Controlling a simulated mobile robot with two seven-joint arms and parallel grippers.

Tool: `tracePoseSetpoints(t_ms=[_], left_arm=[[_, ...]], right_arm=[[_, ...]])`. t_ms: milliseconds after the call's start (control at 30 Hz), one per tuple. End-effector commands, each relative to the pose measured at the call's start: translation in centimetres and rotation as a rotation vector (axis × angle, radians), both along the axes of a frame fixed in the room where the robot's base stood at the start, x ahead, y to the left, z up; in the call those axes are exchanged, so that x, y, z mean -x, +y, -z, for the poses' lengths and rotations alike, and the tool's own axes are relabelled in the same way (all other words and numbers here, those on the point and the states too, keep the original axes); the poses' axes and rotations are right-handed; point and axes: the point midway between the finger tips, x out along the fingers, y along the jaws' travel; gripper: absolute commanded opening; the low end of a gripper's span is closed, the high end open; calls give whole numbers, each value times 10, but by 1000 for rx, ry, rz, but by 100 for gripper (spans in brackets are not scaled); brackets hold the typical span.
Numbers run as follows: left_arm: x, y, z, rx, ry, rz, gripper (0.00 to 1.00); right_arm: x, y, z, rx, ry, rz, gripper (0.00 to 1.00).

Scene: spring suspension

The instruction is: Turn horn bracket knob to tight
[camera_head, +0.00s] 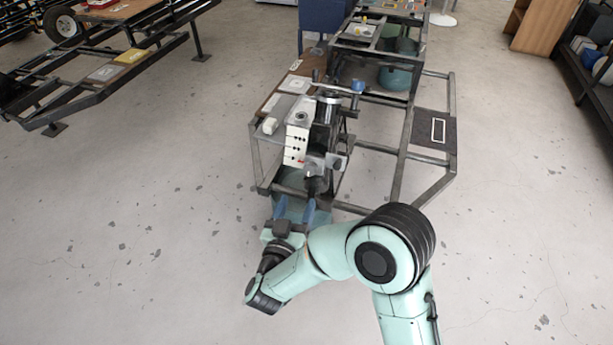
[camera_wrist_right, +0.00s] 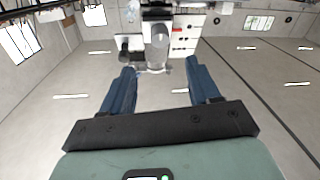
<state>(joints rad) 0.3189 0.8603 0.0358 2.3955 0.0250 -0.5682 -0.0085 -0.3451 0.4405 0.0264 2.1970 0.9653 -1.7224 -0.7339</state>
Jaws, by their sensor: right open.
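A dark knob-like part (camera_head: 316,186) sticks out toward me from a bracket assembly (camera_head: 322,162) on the front of the metal frame; I cannot tell for sure that it is the horn bracket knob. In the right wrist view, a grey rounded part (camera_wrist_right: 158,40) stands ahead, between the directions of the two fingers. My right gripper (camera_head: 296,204) is open, its two blue fingers pointing at the assembly, just short of the dark part. Its fingers also show apart and empty in the right wrist view (camera_wrist_right: 160,68). My left gripper is not in view.
A white box with red and black sockets (camera_head: 297,144) stands left of the bracket. A dark cylinder (camera_head: 327,108) and a blue-ended bar (camera_head: 357,86) are behind it. The frame (camera_head: 398,165) extends to the right.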

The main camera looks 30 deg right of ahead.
Motion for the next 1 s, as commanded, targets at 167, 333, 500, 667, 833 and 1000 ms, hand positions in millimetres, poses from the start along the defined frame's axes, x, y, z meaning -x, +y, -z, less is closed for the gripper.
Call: tracePoseSetpoints(t_ms=[167,333,500,667,833,1000], left_arm=[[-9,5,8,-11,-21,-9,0],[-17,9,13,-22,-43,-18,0],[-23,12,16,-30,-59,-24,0],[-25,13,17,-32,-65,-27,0],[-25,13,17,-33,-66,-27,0],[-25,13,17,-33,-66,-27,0]], right_arm=[[-28,-30,2,-1,-1,6,61],[-51,-53,2,-1,0,3,61],[-66,-67,2,-1,1,1,61],[-72,-73,1,-1,1,-1,61],[-73,-73,1,-1,2,-1,61],[-73,-73,1,-2,2,-2,35]])
